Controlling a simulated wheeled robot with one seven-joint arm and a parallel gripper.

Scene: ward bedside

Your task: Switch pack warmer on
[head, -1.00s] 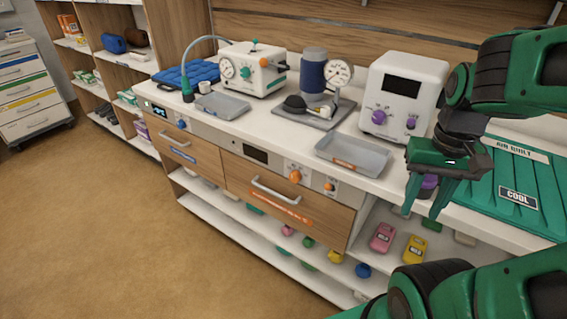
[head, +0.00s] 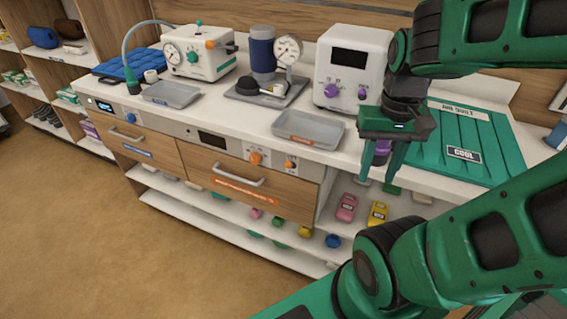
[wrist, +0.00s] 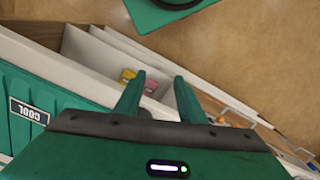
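No label in view reads clearly as pack warmer. A wooden drawer unit (head: 230,172) with an orange label sits under the counter; its panel has a dark display (head: 212,140), a larger orange knob (head: 255,158) and a smaller orange knob (head: 290,165). Left of it is a drawer (head: 135,142) with a blue label, a blue knob (head: 130,118) and a lit display (head: 105,106). My gripper (head: 377,178) is open and empty, right of the orange knobs, by the counter's front edge. Its parted fingers also show in the wrist view (wrist: 160,80).
On the counter stand a white box with purple knobs (head: 350,65), a grey tray (head: 308,128), a gauge stand (head: 262,60), a white device with a green knob (head: 200,58) and a green mat marked COOL (head: 455,125). Open shelves (head: 215,212) hold small coloured items. Floor is free at front left.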

